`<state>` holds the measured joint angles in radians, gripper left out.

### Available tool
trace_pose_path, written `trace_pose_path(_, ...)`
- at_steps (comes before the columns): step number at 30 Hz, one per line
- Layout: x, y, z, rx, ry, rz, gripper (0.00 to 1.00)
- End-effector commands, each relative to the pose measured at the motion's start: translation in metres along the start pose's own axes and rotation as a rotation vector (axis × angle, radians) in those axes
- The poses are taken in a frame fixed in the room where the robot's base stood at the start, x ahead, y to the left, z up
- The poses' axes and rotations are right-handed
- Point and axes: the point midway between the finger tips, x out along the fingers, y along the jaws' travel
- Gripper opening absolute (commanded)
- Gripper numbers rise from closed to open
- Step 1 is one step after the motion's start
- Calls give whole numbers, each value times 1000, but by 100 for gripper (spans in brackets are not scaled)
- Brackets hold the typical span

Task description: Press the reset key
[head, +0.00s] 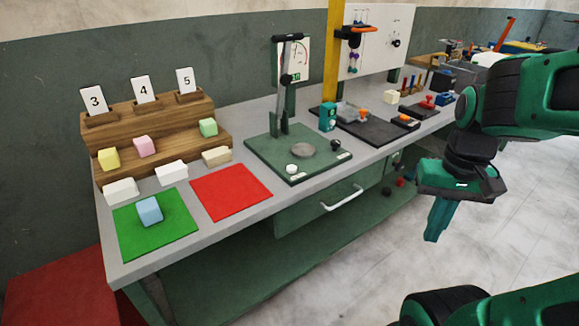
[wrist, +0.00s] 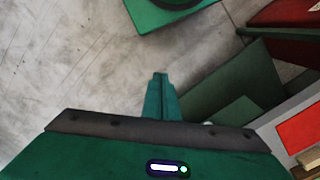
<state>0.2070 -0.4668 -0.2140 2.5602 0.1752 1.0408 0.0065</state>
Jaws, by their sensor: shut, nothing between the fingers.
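A green press (head: 262,150) with an upright post and a dial behind it stands on the bench. Its base carries a round grey plate (head: 303,150), a white button (head: 292,168) at the front left and a black knob (head: 335,144) at the right. Small labels sit beside both, too small to read, so I cannot tell which is the reset key. My gripper (head: 432,238) is shut and empty, pointing down over the floor in front of the bench, well apart from the press. In the wrist view its shut fingers (wrist: 160,76) show with no press key in sight.
The grey bench (head: 240,215) holds a green mat (head: 131,241) with a blue block (head: 149,210), a red mat (head: 231,191), and a wooden stand (head: 150,118) with number cards. A drawer handle (head: 342,199) juts from the front. A black-based device (head: 372,130) stands to the right.

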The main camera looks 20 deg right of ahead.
Motion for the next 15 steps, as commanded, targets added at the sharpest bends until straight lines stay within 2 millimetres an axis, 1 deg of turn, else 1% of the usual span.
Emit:
trace_pose_path(2,0,0,-1,-1,1,1,0)
trace_pose_path(3,-4,4,6,-7,13,-2,0)
trace_pose_path(4,-6,4,5,-11,21,1,0)
trace_pose_path(5,-7,3,1,-18,28,7,0)
trace_pose_path(7,-10,-3,-17,-49,57,30,0)
trace_pose_path(8,-11,-7,-27,-64,73,45,0)
trace_pose_path(11,-18,-30,-70,-146,151,100,0)
trace_pose_path(12,-21,-43,-89,-184,190,124,0)
trace_pose_path(14,-26,-66,-117,-246,252,159,0)
trace_pose_path(15,-29,-83,-134,-287,293,180,0)
